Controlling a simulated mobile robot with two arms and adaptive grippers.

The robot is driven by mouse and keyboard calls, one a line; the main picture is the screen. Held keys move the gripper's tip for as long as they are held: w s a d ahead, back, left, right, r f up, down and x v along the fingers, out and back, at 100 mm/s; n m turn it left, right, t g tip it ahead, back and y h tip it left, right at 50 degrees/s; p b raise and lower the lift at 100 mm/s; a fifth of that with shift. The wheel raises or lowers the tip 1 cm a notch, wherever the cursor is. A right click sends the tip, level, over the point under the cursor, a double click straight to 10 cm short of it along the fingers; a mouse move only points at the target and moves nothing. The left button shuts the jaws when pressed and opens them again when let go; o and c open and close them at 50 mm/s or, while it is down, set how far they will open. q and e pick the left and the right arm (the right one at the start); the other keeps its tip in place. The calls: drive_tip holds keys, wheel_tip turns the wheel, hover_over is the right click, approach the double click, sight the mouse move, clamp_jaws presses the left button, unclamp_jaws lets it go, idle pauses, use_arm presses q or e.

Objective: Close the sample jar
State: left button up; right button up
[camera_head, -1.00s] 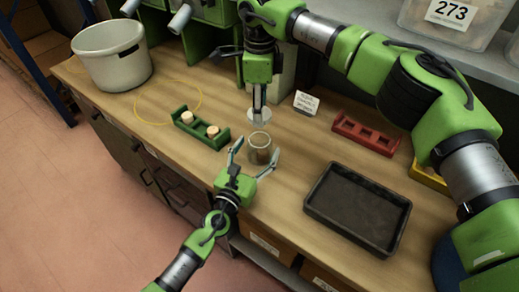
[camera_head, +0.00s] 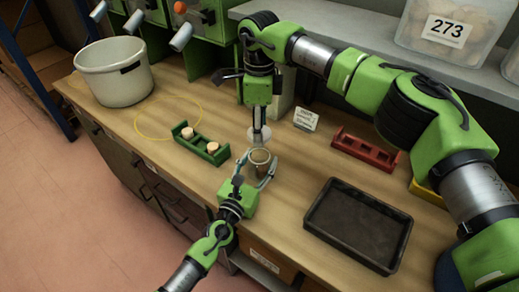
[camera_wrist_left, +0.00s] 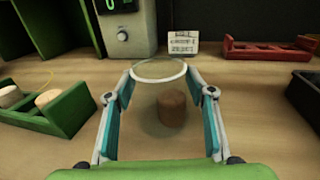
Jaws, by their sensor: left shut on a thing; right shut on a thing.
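The clear glass sample jar (camera_head: 260,157) stands on the workbench, its mouth open at the top. It also shows in the left wrist view (camera_wrist_left: 143,104), with a brown cylinder (camera_wrist_left: 172,109) seen through the glass. My left gripper (camera_head: 256,174) has its fingers on both sides of the jar and is shut on it. My right gripper (camera_head: 260,122) points down just above and behind the jar, shut on a pale round stopper-like piece (camera_head: 261,137); its fingertips partly hide this piece. The piece is apart from the jar's rim or nearly so; the gap is hard to judge.
A green rack (camera_head: 202,144) with two cork-topped pieces stands left of the jar. A red rack (camera_head: 365,150), a small sign (camera_head: 306,119) and a black tray (camera_head: 358,225) lie to the right. A white pot (camera_head: 115,74) stands at the back left.

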sight(259, 163)
drive_tip(key=shift+f, duration=2)
drive_tip(key=shift+f, duration=0.85)
drive_tip(key=shift+f, duration=0.6)
